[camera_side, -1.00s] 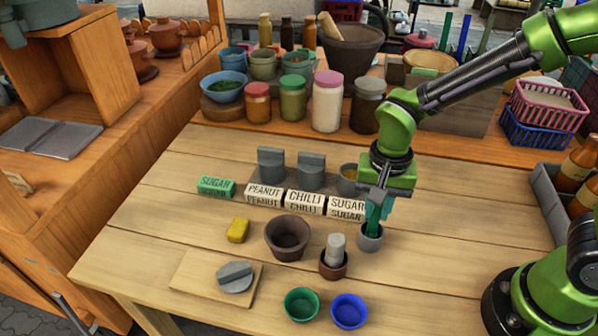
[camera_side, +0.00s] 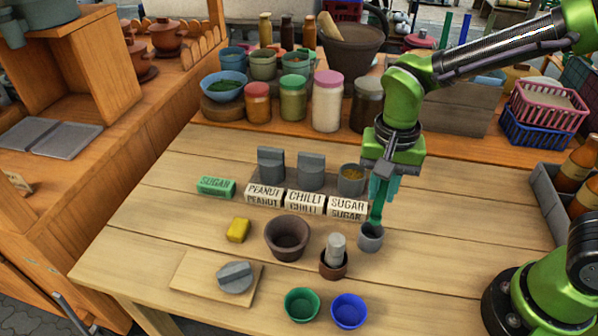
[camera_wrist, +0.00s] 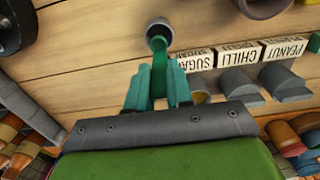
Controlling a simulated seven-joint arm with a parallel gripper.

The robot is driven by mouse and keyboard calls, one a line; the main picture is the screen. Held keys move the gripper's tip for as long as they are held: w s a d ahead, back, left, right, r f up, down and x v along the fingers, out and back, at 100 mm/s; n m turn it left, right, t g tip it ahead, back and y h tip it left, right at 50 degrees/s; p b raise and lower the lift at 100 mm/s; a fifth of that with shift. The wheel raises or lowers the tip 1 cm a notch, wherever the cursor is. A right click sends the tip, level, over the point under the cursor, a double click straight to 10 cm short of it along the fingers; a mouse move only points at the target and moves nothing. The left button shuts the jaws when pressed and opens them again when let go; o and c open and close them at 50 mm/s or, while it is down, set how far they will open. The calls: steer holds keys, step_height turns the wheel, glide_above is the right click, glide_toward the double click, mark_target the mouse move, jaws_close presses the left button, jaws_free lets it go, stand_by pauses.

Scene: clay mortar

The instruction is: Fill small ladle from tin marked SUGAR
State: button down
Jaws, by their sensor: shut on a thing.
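My gripper (camera_side: 384,188) is shut on the upright green handle of the small ladle (camera_side: 376,213). The ladle's lower end is inside a small grey cup (camera_side: 371,243), so its bowl is hidden. The wrist view shows the ladle (camera_wrist: 159,75) between my teal fingers (camera_wrist: 157,88), with its lower end at the cup's mouth (camera_wrist: 158,28). The open grey tin (camera_side: 350,184), holding yellow-brown contents, stands behind the white SUGAR label block (camera_side: 346,209), left of my gripper.
Two lidded grey tins stand behind the PEANUT (camera_side: 264,195) and CHILLI (camera_side: 305,202) blocks. A brown mortar (camera_side: 287,240), a small brown pot (camera_side: 333,268), and green (camera_side: 302,304) and blue (camera_side: 349,310) bowls stand nearby.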

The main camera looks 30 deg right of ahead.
steer(key=w+d+r+t, duration=0.1)
steer(key=w+d+r, duration=0.2)
steer(key=w, duration=0.3)
steer(key=w+d+r, duration=0.2)
steer(key=w+r, duration=0.1)
steer(key=w, duration=0.4)
steer(key=shift+s+d+f, duration=0.1)
steer(key=shift+s+f, duration=0.05)
steer(key=shift+f, duration=2.1)
steer(key=shift+s+d+f, duration=0.1)
steer(key=shift+f, duration=2.15)
steer(key=shift+f, duration=0.2)
steer(key=shift+f, duration=0.2)
